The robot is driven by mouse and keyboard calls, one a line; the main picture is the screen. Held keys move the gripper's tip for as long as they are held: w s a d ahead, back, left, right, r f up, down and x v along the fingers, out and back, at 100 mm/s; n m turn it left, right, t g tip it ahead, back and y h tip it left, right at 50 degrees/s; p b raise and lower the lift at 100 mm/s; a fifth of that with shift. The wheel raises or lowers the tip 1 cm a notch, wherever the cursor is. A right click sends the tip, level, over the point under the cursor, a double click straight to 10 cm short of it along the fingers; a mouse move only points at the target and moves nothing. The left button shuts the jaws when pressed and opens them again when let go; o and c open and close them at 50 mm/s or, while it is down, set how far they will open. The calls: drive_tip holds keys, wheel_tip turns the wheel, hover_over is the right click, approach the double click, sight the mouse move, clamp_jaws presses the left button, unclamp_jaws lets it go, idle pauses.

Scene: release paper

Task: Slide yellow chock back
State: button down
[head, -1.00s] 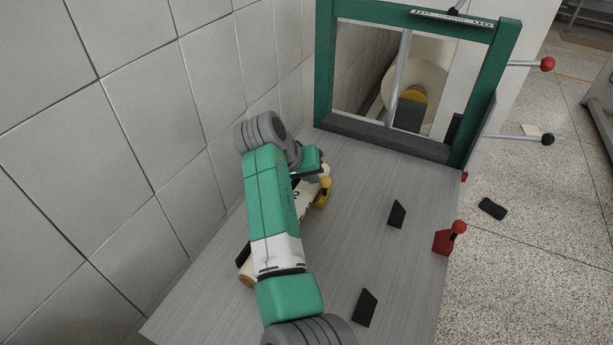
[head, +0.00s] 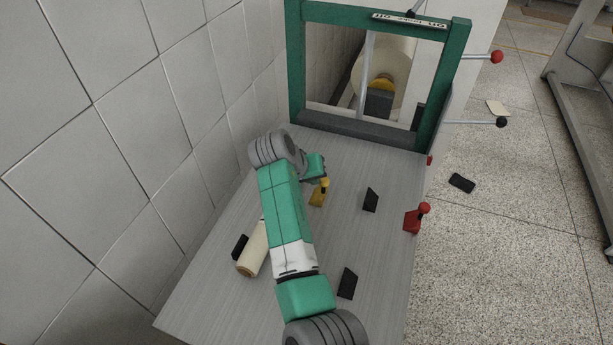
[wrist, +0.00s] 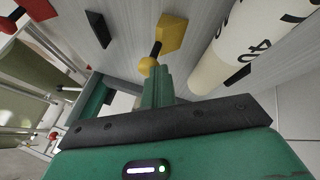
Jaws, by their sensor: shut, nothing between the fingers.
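The yellow chock (head: 317,197) stands on the grey table top, just right of my arm in the head view. Its dark stem carries a yellow knob. In the wrist view the chock (wrist: 172,33) is beyond my fingertips, with its knob close to them; I cannot tell whether they touch. My gripper (wrist: 159,72) is shut with nothing between the green fingers. In the head view the fingers are too small to make out beside the chock. A pale paper roll (head: 254,250) lies left of my arm, partly hidden by it.
Black chocks stand on the table at right (head: 371,200), front right (head: 347,283) and left of the roll (head: 240,247). A red chock (head: 413,220) is at the right edge. A green frame (head: 296,70) stands at the far end; a tiled wall (head: 110,150) borders the left.

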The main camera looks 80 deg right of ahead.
drive_tip(key=w+a+r+p, duration=0.4)
drive_tip(key=w+a+r, duration=0.2)
drive_tip(key=r, duration=0.3)
drive_tip(key=shift+w+a, duration=0.15)
drive_tip(key=shift+w, duration=0.1)
drive_tip(key=shift+r+p, duration=0.1)
drive_tip(key=shift+p, duration=0.2)
